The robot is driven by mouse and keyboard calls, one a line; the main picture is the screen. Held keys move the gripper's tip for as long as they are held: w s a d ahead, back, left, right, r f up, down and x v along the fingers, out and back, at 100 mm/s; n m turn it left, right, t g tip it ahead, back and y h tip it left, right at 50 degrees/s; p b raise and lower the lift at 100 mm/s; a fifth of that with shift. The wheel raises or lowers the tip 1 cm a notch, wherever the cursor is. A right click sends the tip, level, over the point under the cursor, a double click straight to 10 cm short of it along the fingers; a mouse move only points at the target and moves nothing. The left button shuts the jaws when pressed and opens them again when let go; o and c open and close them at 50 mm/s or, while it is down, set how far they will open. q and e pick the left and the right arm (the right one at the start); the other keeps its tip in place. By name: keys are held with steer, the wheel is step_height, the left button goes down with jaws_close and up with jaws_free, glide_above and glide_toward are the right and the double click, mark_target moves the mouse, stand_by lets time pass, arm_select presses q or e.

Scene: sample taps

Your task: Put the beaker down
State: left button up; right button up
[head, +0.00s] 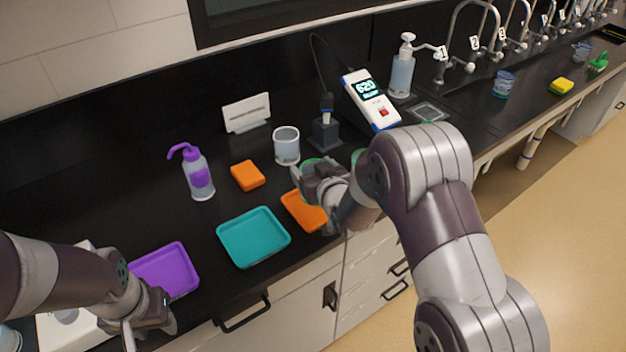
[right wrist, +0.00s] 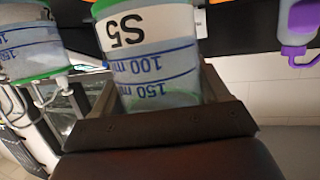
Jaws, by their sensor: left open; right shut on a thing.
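My right gripper (head: 308,184) is shut on a beaker (head: 312,164), mostly hidden by the gripper in the head view. In the right wrist view the held beaker (right wrist: 155,60) is clear, with a green band, blue volume marks and a label reading S5; it stands between the jaws. It is over the counter behind the orange tray (head: 303,212); I cannot tell whether its base touches the counter. My left gripper (head: 150,318) is open and empty at the front edge by the purple tray (head: 168,270).
A clear beaker (head: 286,147) stands just behind the held one. A handheld meter (head: 371,100) stands behind. Another green-banded beaker (right wrist: 30,40) shows in the wrist view.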

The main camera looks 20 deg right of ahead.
step_height(320, 180, down, 4)
steer(key=shift+d+r, duration=0.1)
steer(key=shift+r, duration=0.1)
steer(key=shift+f, duration=0.2)
steer(key=o, duration=1.1)
steer(key=shift+r, duration=0.1)
